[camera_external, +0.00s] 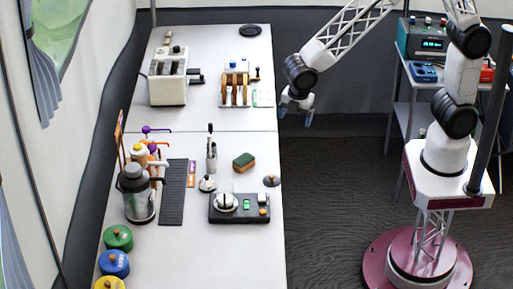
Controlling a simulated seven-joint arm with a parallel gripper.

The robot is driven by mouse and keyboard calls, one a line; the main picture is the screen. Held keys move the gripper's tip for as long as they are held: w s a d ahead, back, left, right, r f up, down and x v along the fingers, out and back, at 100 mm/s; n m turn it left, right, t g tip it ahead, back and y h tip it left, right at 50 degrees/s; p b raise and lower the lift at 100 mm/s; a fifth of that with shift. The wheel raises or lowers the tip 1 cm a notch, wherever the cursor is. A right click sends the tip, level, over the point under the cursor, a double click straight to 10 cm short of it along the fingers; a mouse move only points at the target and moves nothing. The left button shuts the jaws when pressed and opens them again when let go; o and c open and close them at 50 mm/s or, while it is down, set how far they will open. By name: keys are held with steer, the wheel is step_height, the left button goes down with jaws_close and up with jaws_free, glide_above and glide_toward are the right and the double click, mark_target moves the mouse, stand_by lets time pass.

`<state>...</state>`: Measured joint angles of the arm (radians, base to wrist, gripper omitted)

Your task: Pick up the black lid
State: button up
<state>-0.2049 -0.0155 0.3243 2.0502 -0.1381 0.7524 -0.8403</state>
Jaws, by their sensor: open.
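A flat black round lid (250,30) lies at the far end of the white counter, near its back edge. A smaller dark round piece with a knob (271,181) lies near the counter's right edge, beside a black device; I cannot tell if it is also a lid. My gripper (296,116) is open and empty, its fingers pointing down just off the counter's right edge. It is apart from both pieces.
Nearer are a grey canister (137,195), a green-brown sponge (244,162), a black device (239,208) and coloured jars (118,238).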

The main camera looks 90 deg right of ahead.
mark_target(272, 175)
steer(key=w+a+f+n, duration=0.1)
steer(key=w+a+f, duration=0.1)
steer(key=f, duration=0.2)
steer(key=w+a+f+n, duration=0.2)
steer(key=w+f, duration=0.1)
steer(key=f, duration=0.1)
steer(key=w+a+f+n, duration=0.1)
steer(key=w+a+f, duration=0.1)
steer(key=f, duration=0.3)
steer(key=shift+w+a+n+g, duration=0.3)
steer(key=shift+a+n, duration=0.05)
steer(key=shift+n, duration=0.05)
steer(key=shift+d+f, duration=0.2)
steer(key=shift+f, duration=1.05)
steer(key=shift+d+f, duration=0.15)
steer(key=shift+f, duration=1.15)
steer(key=shift+d+f, duration=0.1)
steer(key=shift+f, duration=1.15)
steer(key=c, duration=0.8)
